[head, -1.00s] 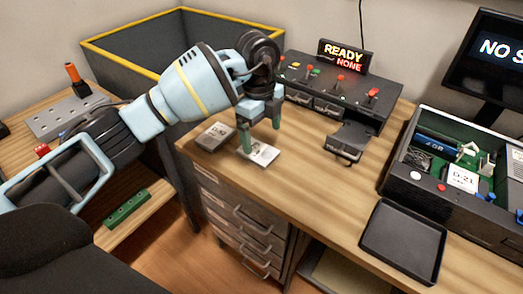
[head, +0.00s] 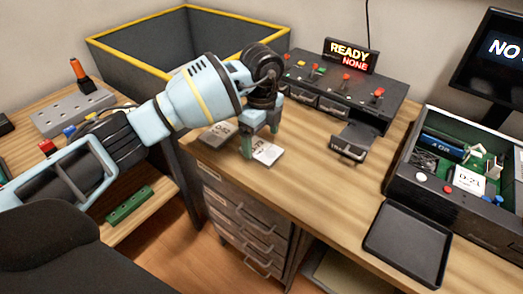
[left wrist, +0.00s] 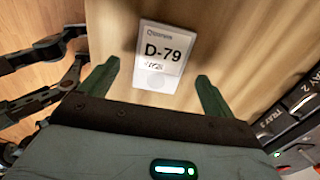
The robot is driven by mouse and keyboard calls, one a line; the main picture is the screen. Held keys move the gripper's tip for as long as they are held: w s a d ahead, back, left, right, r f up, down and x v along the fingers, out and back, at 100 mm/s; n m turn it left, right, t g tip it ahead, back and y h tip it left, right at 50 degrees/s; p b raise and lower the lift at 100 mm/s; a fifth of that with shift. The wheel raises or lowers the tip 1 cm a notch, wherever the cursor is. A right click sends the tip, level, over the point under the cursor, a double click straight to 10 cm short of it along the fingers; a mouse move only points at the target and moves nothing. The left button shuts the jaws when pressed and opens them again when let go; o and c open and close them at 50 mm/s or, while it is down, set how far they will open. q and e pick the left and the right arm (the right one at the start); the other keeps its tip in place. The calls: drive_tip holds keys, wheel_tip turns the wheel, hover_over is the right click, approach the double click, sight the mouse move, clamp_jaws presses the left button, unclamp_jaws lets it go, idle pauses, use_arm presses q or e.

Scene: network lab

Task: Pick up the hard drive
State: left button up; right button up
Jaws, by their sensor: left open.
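A flat pale hard drive (head: 267,153) lies on the wooden worktop beneath my left gripper. In the left wrist view the hard drive (left wrist: 158,52) carries a white label reading D-79. A second, greyer drive (head: 217,135) lies just left of it, its label too small to read. My left gripper (head: 260,141) is open and points down, its green fingers low over the worktop. In the left wrist view the fingers (left wrist: 154,84) stand apart on either side of the drive, with bare wood between each finger and it. My right gripper is not in view.
A black console (head: 340,97) with bays and a READY / NONE sign stands behind, one tray (head: 350,142) pulled out. An empty black tray (head: 405,243) and an open chassis (head: 440,195) are at right. A yellow-rimmed bin (head: 130,55) is behind my arm. The worktop middle is clear.

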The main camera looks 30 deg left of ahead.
sight(261, 149)
use_arm(q)
wheel_tip(261, 149, down, 3)
drive_tip(key=shift+r, duration=0.1)
drive_tip(key=c, duration=1.2)
drive_tip(key=shift+r, duration=0.1)
drive_tip(key=shift+r, duration=0.65)
wheel_tip(261, 149, up, 2)
drive_tip(key=shift+r, duration=0.2)
drive_tip(key=s+d, duration=0.2)
drive_tip(key=s, duration=0.5)
drive_tip(key=s+d+r, duration=0.1)
drive_tip(key=s+d, duration=0.2)
drive_tip(key=s, duration=0.5)
drive_tip(key=shift+d+p, duration=0.35)
drive_tip(key=shift+p, duration=0.1)
